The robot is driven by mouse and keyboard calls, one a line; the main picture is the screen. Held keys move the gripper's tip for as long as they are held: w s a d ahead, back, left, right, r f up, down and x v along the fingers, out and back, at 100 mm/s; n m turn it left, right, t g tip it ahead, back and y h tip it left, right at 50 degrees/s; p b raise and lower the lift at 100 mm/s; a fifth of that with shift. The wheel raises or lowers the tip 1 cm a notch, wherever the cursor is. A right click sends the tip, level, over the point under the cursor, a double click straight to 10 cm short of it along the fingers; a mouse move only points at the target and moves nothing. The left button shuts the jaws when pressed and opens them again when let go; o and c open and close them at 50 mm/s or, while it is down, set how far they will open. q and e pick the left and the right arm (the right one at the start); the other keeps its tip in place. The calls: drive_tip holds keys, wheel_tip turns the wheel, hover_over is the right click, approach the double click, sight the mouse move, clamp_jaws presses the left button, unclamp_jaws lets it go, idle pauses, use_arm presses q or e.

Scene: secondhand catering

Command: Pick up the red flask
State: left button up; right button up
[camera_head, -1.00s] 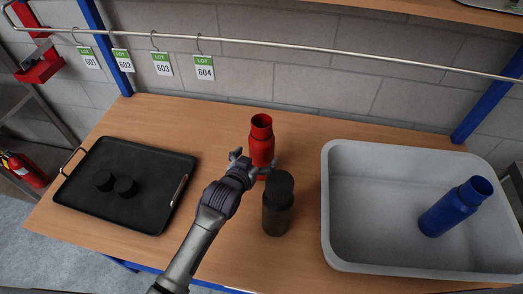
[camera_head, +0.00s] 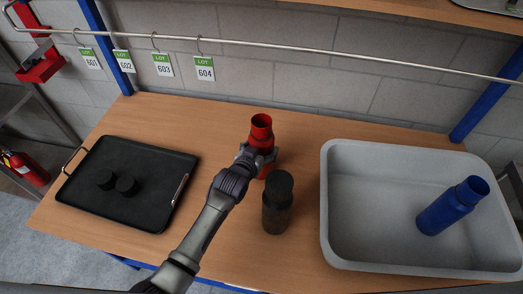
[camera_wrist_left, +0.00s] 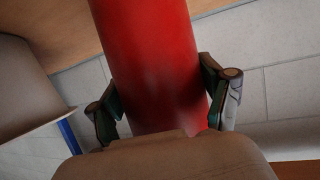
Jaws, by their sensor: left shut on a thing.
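The red flask (camera_head: 261,132) stands upright on the wooden table, open at the top with no lid on it. My left gripper (camera_head: 257,158) is shut around the flask's body; its fingers hide part of the lower flask. In the left wrist view the flask (camera_wrist_left: 150,60) fills the middle, with one finger of the gripper (camera_wrist_left: 163,100) on each side of it. My right gripper is in neither view.
A dark flask with a black cap (camera_head: 277,205) stands close in front, to the right. A black tray (camera_head: 150,205) with two black lids (camera_head: 127,185) lies left. A grey tub (camera_head: 335,215) holding a blue flask (camera_head: 447,208) is right. A rail (camera_head: 290,46) with tags runs behind.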

use_arm(q)
drive_tip(key=shift+c, duration=1.5)
drive_tip(key=shift+r, duration=0.1)
